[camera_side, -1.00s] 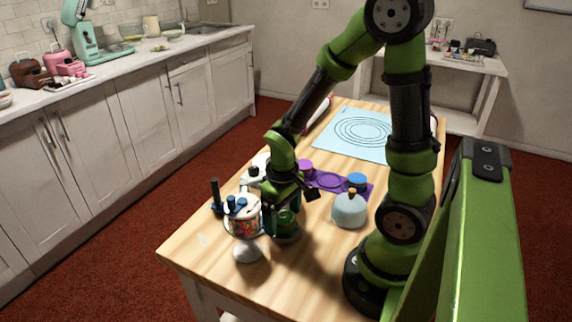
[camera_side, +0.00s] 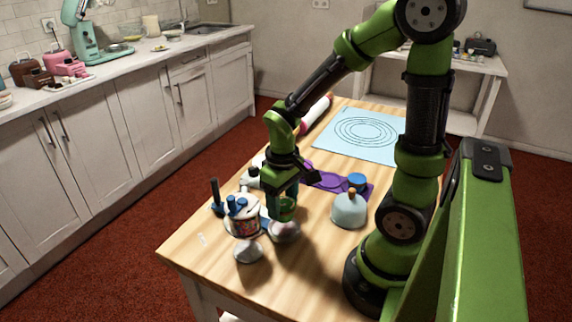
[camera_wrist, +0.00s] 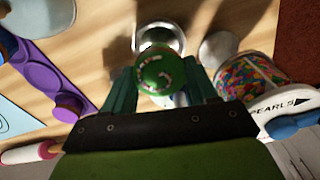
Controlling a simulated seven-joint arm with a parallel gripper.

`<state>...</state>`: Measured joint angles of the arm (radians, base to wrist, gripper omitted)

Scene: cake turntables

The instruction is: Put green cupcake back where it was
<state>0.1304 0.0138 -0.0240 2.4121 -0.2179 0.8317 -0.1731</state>
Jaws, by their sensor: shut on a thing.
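The green cupcake (camera_side: 288,208) is between the fingers of my gripper (camera_side: 286,200), which points down and is shut on it. The wrist view shows its round green top (camera_wrist: 160,72) with pale marks, between the two green fingers. A silver turntable (camera_side: 284,232) is just below the cupcake. Its shiny round part shows beyond the cupcake in the wrist view (camera_wrist: 160,36). I cannot tell whether cupcake and turntable touch. A purple tray (camera_side: 325,181) with round wells lies behind and to the right, partly hidden by my gripper. A blue cupcake (camera_side: 356,182) sits at its right end.
A jar of colored sprinkles (camera_side: 243,222) and a second silver stand (camera_side: 248,250) are close on the left. A pale blue dome (camera_side: 350,210) with an orange knob stands to the right. A light blue mat (camera_side: 360,135) and rolling pin (camera_side: 316,115) lie farther back. The front right tabletop is clear.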

